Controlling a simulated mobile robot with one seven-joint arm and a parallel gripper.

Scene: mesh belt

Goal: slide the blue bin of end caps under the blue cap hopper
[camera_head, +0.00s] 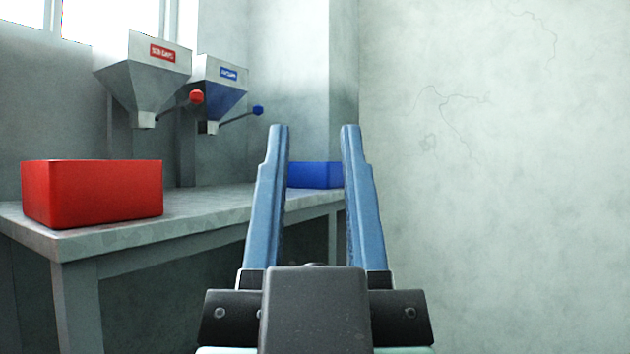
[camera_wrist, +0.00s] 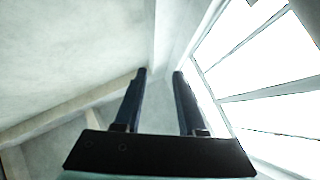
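The blue bin (camera_head: 316,174) sits at the far right end of the bench in the head view. My gripper's fingers partly cover it, so its left side and contents are hidden. The blue cap hopper (camera_head: 222,88), with a blue label and a blue-knobbed lever (camera_head: 257,110), hangs at the back, left of the blue bin. My gripper (camera_head: 319,128) is open and empty, pointing up in front of the bench, apart from the bin. In the wrist view my gripper (camera_wrist: 162,72) shows open fingers against wall and windows; no bin or hopper shows there.
A red bin (camera_head: 95,193) stands at the bench's near left end. A red-labelled hopper (camera_head: 145,78) with a red-knobbed lever (camera_head: 196,97) hangs left of the blue hopper. The grey bench (camera_head: 215,207) is clear between the bins. A bare wall (camera_head: 500,190) is at right.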

